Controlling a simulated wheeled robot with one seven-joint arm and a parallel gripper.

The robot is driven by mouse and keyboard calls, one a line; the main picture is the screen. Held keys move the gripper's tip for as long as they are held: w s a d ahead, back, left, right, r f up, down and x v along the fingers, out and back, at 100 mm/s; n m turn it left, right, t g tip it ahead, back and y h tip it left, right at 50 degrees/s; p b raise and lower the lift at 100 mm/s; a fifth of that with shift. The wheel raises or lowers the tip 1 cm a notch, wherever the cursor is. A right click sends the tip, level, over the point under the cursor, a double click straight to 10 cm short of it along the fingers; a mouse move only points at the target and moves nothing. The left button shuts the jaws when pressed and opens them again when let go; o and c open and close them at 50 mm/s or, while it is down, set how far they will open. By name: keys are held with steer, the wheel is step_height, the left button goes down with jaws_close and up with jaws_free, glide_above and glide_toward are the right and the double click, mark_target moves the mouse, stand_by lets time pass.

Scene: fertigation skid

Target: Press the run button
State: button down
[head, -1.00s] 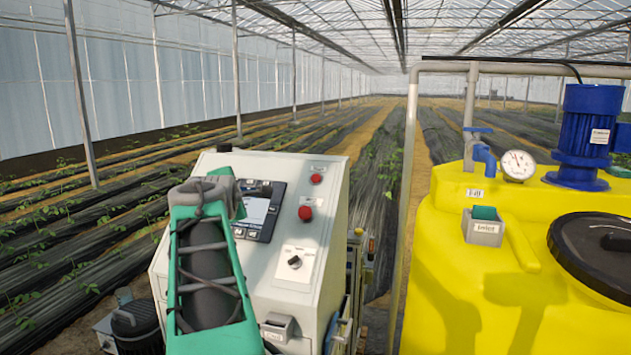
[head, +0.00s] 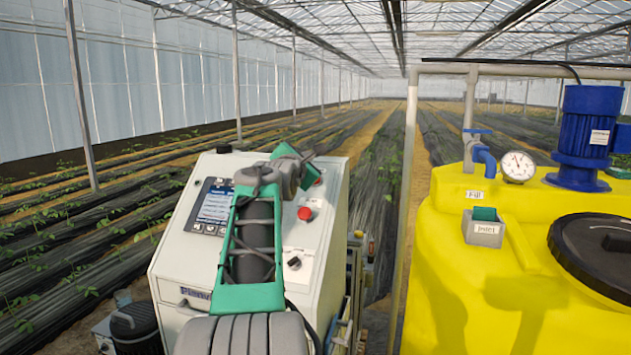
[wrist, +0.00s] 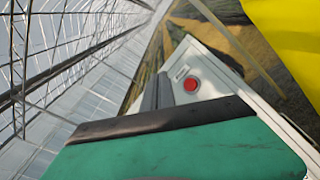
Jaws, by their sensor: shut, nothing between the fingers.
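The white control cabinet (head: 185,255) stands in front of me with a sloped panel. On it are a lit screen with keys (head: 213,207), a larger red button (head: 305,214), a dark rotary knob (head: 294,263) and a smaller red button (head: 318,181) at the upper right, partly covered by my arm. I cannot read which is the run button. In the wrist view, a red button (wrist: 190,85) sits beside a small label on the panel, just right of my dark fingers. My gripper (wrist: 157,84) is shut and empty, apart from that button. The head view does not show the fingertips clearly.
A yellow tank (head: 470,300) with a black lid (head: 595,255), blue motor (head: 587,135) and pressure gauge (head: 518,166) stands at the right. A grey pipe frame (head: 408,170) rises between cabinet and tank. Planted rows lie behind.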

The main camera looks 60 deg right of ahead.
steer(key=d+f, duration=0.4)
steer(key=f, duration=0.1)
steer(key=shift+w+d, duration=0.3)
steer(key=shift+w, duration=0.1)
steer(key=shift+f, duration=0.15)
stand_by(1.5)
steer(key=shift+d+f, duration=0.2)
steer(key=shift+d, duration=0.1)
steer(key=shift+w+d+f, duration=0.1)
steer(key=shift+d+f, duration=0.15)
steer(key=shift+f, duration=0.1)
stand_by(0.8)
steer(key=shift+a+r, duration=0.5)
steer(key=shift+r, duration=0.1)
steer(key=shift+s+a+r, duration=0.2)
steer(key=shift+a+r, duration=0.65)
steer(key=shift+r, duration=0.1)
steer(key=shift+s+a+r, duration=0.15)
steer(key=shift+a+r, duration=0.65)
steer(key=shift+r, duration=0.1)
